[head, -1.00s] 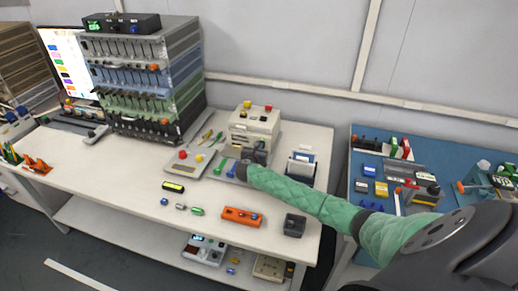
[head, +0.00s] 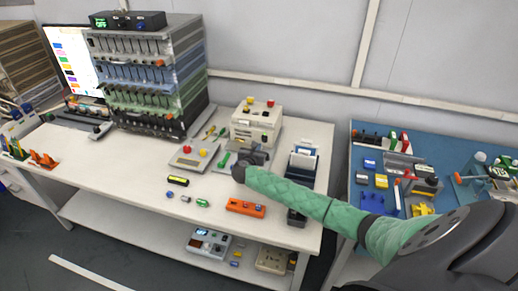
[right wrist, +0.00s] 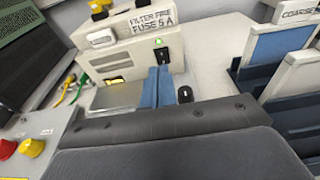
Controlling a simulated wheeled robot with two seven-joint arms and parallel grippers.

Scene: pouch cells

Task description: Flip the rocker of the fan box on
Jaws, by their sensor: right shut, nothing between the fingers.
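The fan box is a cream box (head: 255,120) at the back of the white bench, with coloured knobs on top. In the head view the right gripper (head: 258,154) is before the box. My left gripper is out of view.
A blue filter holder (head: 302,165) stands right of the box; it shows in the wrist view too (right wrist: 280,75). A panel with red and yellow buttons (head: 190,162) lies to the left. An orange bar (head: 246,208) lies in front. A tall rack (head: 150,75) stands at back left.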

